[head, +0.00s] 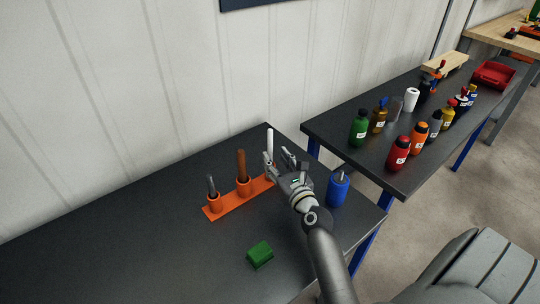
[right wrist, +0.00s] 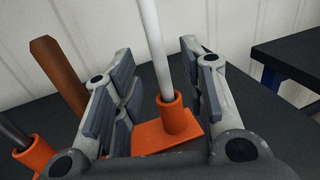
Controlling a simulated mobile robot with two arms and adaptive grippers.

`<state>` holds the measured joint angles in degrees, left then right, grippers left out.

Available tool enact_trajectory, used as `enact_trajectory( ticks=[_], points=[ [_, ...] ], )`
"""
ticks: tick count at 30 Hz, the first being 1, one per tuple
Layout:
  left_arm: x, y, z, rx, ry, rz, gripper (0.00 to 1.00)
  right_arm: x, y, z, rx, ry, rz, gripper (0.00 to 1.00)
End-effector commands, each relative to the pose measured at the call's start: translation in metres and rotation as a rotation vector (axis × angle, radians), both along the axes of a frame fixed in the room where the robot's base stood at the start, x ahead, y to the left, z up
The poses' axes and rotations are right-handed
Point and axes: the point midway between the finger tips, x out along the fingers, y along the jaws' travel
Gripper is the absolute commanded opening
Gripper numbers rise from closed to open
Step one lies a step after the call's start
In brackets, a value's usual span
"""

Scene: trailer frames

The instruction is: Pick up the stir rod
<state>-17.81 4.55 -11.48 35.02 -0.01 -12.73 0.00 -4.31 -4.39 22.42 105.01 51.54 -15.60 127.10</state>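An orange rack (head: 217,208) on the near dark table holds three upright rods in cups. A thin white rod (head: 270,143), which looks like the stir rod, stands at its right end. A brown rod (head: 241,165) stands in the middle and a short dark grey one (head: 211,185) at the left. My right gripper (head: 279,161) is open at the white rod. In the right wrist view the white rod (right wrist: 155,45) rises from its orange cup (right wrist: 173,118) between the spread fingers (right wrist: 160,95), with gaps on both sides. My left gripper is not in view.
A blue container (head: 338,190) stands just right of my right gripper. A green block (head: 260,253) lies near the front. Several bottles, including a red one (head: 398,153), stand on the second table. The near table's left part is bare. A wall rises behind.

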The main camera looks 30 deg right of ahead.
Motion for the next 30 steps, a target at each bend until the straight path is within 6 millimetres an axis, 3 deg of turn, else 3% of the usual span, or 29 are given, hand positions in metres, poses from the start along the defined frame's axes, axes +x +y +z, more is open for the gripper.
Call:
enact_trajectory(
  ticks=[3, 6, 12, 19, 28, 30],
  points=[
    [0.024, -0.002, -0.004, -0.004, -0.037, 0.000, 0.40, 0.016, -0.003, -0.001, -0.001, -0.003, 0.001, 0.39],
    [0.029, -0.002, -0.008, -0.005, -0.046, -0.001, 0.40, 0.030, -0.005, -0.001, -0.001, -0.003, 0.001, 0.39],
    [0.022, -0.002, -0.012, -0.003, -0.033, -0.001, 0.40, 0.047, -0.008, -0.001, -0.001, -0.001, 0.000, 0.39],
    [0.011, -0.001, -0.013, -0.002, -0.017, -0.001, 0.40, 0.047, -0.008, 0.000, -0.001, 0.000, 0.000, 0.39],
    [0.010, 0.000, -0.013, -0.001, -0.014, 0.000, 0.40, 0.047, -0.008, 0.000, -0.001, 0.000, 0.001, 0.01],
    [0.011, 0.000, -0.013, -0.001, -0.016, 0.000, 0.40, 0.047, -0.008, 0.000, -0.001, 0.000, 0.001, 0.00]
  ],
)
